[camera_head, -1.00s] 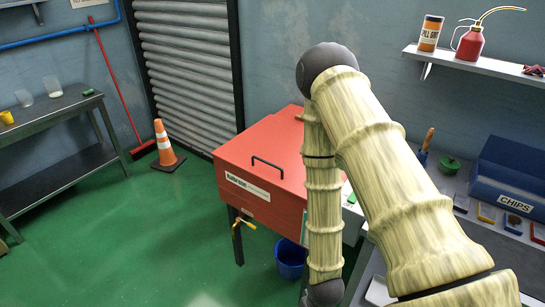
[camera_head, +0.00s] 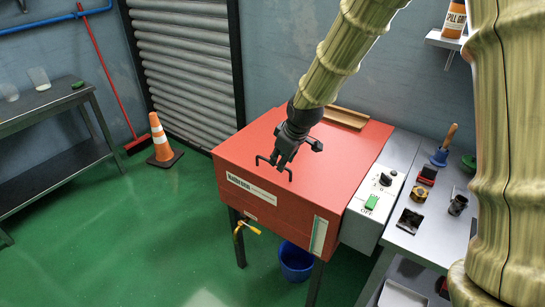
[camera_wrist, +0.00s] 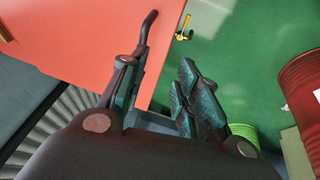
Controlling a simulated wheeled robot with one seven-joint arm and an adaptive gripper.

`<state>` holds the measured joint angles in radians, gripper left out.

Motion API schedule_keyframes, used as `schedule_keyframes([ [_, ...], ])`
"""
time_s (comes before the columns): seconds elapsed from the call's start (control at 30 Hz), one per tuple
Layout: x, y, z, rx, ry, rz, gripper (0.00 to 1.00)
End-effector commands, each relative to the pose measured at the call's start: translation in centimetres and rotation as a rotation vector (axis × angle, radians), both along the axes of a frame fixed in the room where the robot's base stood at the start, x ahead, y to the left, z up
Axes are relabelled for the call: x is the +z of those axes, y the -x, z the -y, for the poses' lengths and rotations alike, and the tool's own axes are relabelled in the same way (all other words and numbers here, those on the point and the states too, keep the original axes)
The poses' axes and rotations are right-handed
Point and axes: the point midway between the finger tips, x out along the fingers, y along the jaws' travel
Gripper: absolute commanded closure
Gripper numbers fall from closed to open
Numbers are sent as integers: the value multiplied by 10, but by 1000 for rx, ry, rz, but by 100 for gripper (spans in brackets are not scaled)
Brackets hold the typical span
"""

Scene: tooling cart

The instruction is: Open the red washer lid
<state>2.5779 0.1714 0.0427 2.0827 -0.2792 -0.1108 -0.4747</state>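The red washer lid (camera_head: 335,165) is down flat on the red washer (camera_head: 262,205), with a black bar handle (camera_head: 262,160) near its front edge. My gripper (camera_head: 285,160) reaches down from above at this handle. In the wrist view the fingers (camera_wrist: 160,82) are spread apart, and the dark handle (camera_wrist: 148,32) runs close beside the left finger, over the gap side. I cannot tell whether it touches. The lid's red surface (camera_wrist: 90,35) fills the upper left there. Part of the handle is hidden by my gripper.
A control box (camera_head: 376,200) with a green switch adjoins the washer's right side, beside a tool bench (camera_head: 425,235). A yellow tap (camera_head: 245,229) sticks out at the front, and a blue bucket (camera_head: 296,262) stands below. A cone (camera_head: 160,140) stands left; green floor in front is clear.

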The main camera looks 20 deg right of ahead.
Motion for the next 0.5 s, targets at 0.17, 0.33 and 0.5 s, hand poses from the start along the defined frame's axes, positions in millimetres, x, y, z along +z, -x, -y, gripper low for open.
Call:
schedule_keyframes([
  [0.17, 34, -11, 7, 33, 21, 30, 68],
  [0.33, 37, -15, 10, 38, 28, 34, 68],
  [0.5, 24, -20, 10, 36, 28, 34, 68],
])
